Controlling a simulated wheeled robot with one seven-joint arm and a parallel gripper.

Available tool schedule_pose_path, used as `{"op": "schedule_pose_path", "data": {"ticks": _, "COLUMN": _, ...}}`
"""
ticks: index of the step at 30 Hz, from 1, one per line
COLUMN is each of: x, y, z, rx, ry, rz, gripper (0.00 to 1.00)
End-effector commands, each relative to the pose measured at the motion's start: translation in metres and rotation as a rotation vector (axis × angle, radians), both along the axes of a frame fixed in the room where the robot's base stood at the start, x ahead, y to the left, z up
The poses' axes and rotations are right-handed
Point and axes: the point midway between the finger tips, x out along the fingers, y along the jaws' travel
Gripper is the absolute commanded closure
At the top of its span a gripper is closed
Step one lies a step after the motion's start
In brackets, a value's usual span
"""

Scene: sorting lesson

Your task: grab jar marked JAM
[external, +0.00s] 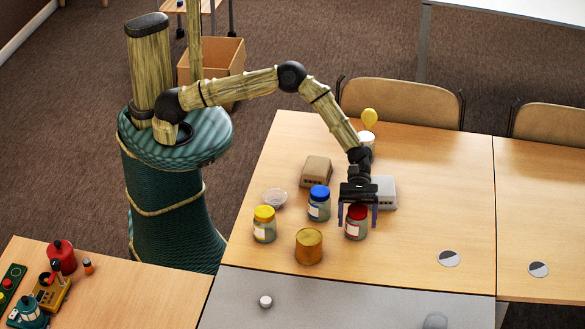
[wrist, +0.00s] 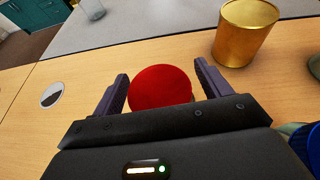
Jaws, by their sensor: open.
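Three glass jars with pale labels stand on the wooden table; I cannot read their labels. One has a red lid (external: 356,213), one a blue lid (external: 319,192) and one a yellow lid (external: 264,213). My gripper (external: 357,221) is open and points down over the red-lidded jar, one finger on each side of it. In the wrist view the red lid (wrist: 160,86) lies between my open fingers (wrist: 161,72), which do not visibly grip it. The jar's body is hidden there below the lid.
A gold tin (external: 309,246) stands left of the red-lidded jar. The table to the right is mostly clear.

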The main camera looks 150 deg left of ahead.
Motion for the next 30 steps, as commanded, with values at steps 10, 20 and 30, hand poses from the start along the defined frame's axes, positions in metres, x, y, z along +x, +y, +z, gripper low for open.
{"op": "schedule_pose_path", "data": {"ticks": 10, "x": -0.0001, "y": -0.0002, "z": 0.0000, "rx": 0.000, "ry": 0.000, "rz": -0.001, "gripper": 0.23}}
{"op": "schedule_pose_path", "data": {"ticks": 20, "x": -0.0003, "y": -0.0007, "z": -0.0001, "rx": -0.001, "ry": 0.000, "rz": -0.002, "gripper": 0.61}}
{"op": "schedule_pose_path", "data": {"ticks": 30, "x": -0.0003, "y": 0.0013, "z": 0.0017, "rx": 0.000, "ry": 0.000, "rz": 0.001, "gripper": 0.76}}
